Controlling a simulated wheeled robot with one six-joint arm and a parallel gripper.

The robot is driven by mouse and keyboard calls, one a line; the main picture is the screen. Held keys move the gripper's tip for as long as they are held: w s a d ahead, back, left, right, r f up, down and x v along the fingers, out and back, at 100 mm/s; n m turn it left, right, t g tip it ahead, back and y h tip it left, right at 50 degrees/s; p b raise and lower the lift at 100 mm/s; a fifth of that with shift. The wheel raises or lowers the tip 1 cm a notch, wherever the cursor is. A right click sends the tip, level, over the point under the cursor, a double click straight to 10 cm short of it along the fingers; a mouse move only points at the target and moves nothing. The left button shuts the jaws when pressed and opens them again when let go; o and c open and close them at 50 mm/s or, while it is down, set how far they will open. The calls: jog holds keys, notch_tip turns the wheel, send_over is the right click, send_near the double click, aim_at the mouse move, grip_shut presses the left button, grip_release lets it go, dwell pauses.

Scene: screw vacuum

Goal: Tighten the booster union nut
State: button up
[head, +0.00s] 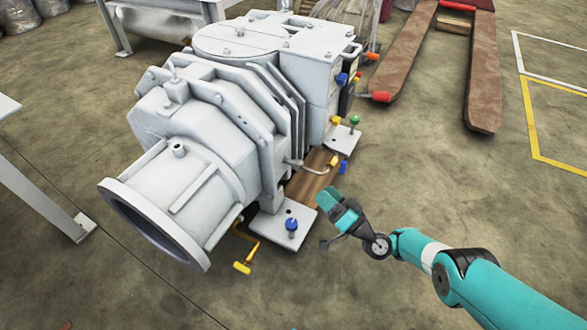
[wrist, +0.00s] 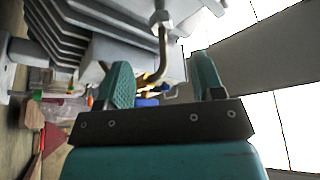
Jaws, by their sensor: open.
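A thin bent metal pipe (head: 312,170) runs from the side of the grey vacuum machine (head: 190,150). In the wrist view the pipe (wrist: 162,50) drops from a hex nut (wrist: 161,18) at the machine's wall, which appears to be the union nut. A brass-coloured part (wrist: 150,80) shows lower down the pipe. My gripper (head: 330,200) is close to the machine's right side, near the pipe. In the wrist view its teal fingers (wrist: 163,78) are open, one on each side of the pipe in the picture. Whether either finger touches it I cannot tell.
A blue knob (head: 291,225) stands on the machine's foot plate, with a yellow handle (head: 244,266) nearby. A wooden board (head: 311,178) lies beneath the pipe. Red and brown pallet-jack forks (head: 484,85) lie at the back right.

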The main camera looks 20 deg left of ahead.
jog(key=b, duration=0.4)
send_near(294, 165)
jog(key=w+a+f, duration=0.2)
jog(key=b+x, duration=0.2)
jog(key=b, duration=0.3)
jog(key=shift+a+r, duration=0.3)
jog(key=shift+a, duration=0.05)
jog(key=shift+r+b+x, duration=0.2)
jog(key=shift+b+x, duration=1.25)
jog(key=shift+b, duration=1.2)
jog(key=shift+r+b+x, duration=0.2)
jog(key=shift+b+x, duration=1.25)
jog(key=shift+b, duration=1.15)
jog(key=shift+s+d, duration=0.1)
jog(key=c, duration=0.9)
